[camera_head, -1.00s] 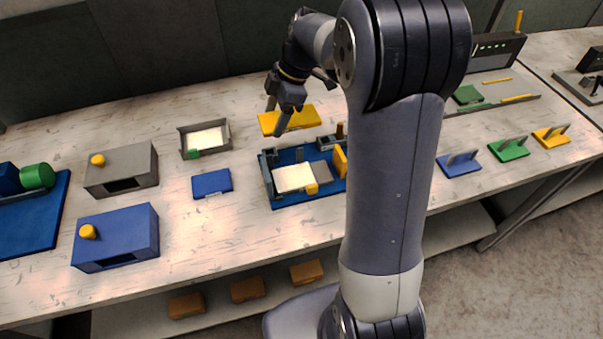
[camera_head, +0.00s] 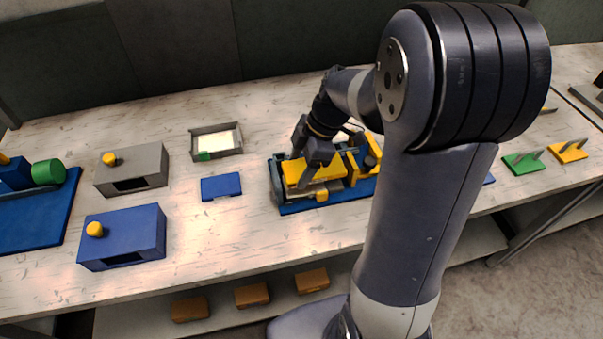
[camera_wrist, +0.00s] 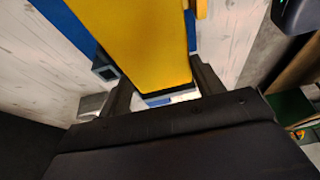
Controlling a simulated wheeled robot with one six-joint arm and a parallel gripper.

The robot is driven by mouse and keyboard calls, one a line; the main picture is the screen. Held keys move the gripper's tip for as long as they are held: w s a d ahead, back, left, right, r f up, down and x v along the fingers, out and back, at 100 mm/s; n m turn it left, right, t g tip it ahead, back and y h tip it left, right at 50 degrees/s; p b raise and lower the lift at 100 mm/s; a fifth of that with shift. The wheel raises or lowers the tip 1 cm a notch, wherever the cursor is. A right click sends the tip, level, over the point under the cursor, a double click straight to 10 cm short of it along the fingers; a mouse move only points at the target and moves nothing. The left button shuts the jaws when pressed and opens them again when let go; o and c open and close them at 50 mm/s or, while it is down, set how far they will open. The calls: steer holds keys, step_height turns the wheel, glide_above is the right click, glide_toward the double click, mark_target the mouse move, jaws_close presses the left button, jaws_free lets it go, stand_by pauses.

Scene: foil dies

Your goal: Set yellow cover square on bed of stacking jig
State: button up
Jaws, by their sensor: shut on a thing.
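The yellow cover (camera_head: 326,169) is a flat block between the fingers of my gripper (camera_head: 303,170), which is shut on it. It lies over the bed of the stacking jig, whose blue base (camera_head: 292,208) shows along the front. Grey and pale parts of the bed show under the cover's front edge. I cannot tell whether the cover touches the bed or hangs just above it. In the wrist view the cover (camera_wrist: 138,38) fills the upper middle, hiding most of the jig, with a blue base edge (camera_wrist: 68,22) at its left.
A yellow upright block (camera_head: 372,148) stands at the jig's right end, close to the cover. A blue plate (camera_head: 221,187) and a grey tray (camera_head: 195,147) lie to the left. Grey and blue boxes stand farther left. My arm hides the right part.

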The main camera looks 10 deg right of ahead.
mark_target(301, 173)
steer(key=shift+f, duration=1.75)
steer(key=shift+f, duration=0.2)
steer(key=o, duration=1.1)
steer(key=shift+r, duration=0.1)
steer(key=shift+d+r, duration=0.1)
steer(key=shift+r, duration=0.25)
steer(key=v, duration=1.1)
steer(key=shift+d+r, duration=0.15)
steer(key=shift+r, duration=0.1)
steer(key=shift+f, duration=0.1)
